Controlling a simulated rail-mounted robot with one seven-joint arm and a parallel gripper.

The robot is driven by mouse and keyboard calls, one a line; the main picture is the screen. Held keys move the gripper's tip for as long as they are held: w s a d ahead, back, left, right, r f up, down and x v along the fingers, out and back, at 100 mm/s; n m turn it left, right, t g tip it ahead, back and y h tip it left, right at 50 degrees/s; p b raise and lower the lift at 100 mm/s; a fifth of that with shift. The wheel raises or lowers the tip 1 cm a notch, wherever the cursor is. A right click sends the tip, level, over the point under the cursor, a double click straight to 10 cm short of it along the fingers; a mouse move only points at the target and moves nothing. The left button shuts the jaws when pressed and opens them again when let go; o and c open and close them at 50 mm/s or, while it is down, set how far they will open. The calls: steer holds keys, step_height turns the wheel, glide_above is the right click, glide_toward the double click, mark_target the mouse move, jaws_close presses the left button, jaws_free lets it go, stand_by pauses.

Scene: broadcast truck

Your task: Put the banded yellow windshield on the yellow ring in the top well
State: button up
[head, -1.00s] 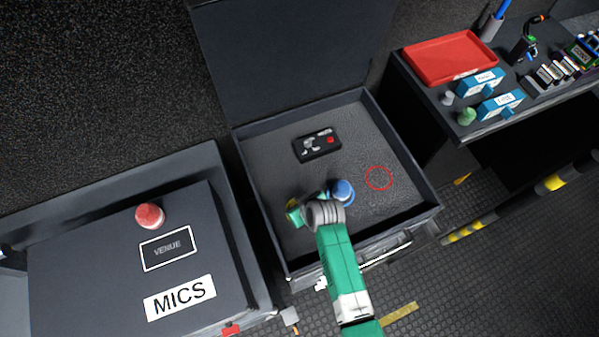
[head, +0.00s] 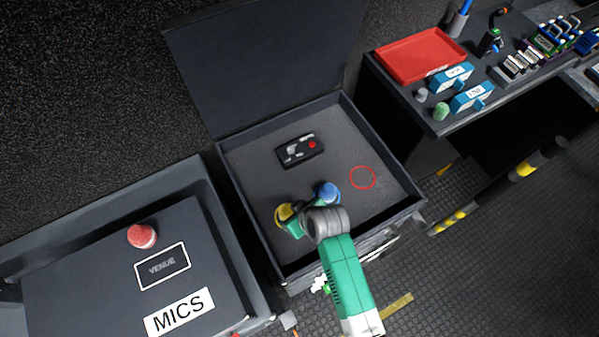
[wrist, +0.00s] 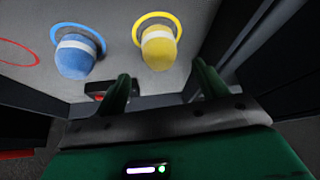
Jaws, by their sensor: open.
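The yellow windshield (head: 284,213), banded in white, stands in the open case well. In the wrist view the yellow windshield (wrist: 158,50) overlaps the yellow ring (wrist: 178,22), whose arc shows around its far side. It looks upright; its base is partly hidden. My gripper (head: 304,212) is low over the well beside it. In the wrist view my gripper (wrist: 164,88) is open, its two green fingers apart and empty, with the yellow windshield beyond the tips and not touching. A white-banded blue windshield (wrist: 75,57) stands at a blue ring (wrist: 98,34), left of the yellow one.
An empty red ring (head: 362,177) lies at the well's right. A black box with a red button (head: 300,149) sits at the back. The case walls (head: 405,207) enclose the well. A red windshield (head: 142,236) stands on the MICS case (head: 95,265). A red tray (head: 420,54) is on the desk.

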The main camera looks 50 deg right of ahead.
steer(key=v, duration=0.3)
steer(key=shift+s+r, duration=0.1)
steer(key=shift+r, duration=0.1)
steer(key=w+a+r+n+t+h, duration=0.1)
steer(key=w+a+r+t, duration=0.15)
steer(key=w+r, duration=0.55)
steer(key=w+a+r+t, duration=0.2)
steer(key=w+r+t, duration=0.1)
steer(key=r, duration=1)
steer(key=w+a+r+n+t+h, duration=0.1)
steer(key=w+a+r+t, duration=0.15)
steer(key=w+r, duration=0.55)
steer(key=s+a+r+t, duration=0.1)
steer(key=a+r+t, duration=0.25)
steer(key=r, duration=0.65)
steer(key=s+a+r+t, duration=0.15)
steer(key=a+r, duration=0.35)
steer(key=r, duration=0.5)
steer(key=s+a+r+t+y, duration=0.1)
steer(key=s+a+r+t, duration=0.1)
steer(key=r, duration=0.4)
steer(key=s+a+r+t+y, duration=0.1)
steer(key=s+a+r+t, duration=0.1)
steer(key=s+a+r, duration=0.2)
steer(key=s+a+r+n+t+y, duration=0.1)
steer(key=s+a+r+t, duration=0.1)
steer(key=r, duration=0.7)
steer(key=shift+s+a, duration=0.8)
steer(key=shift+s, duration=0.15)
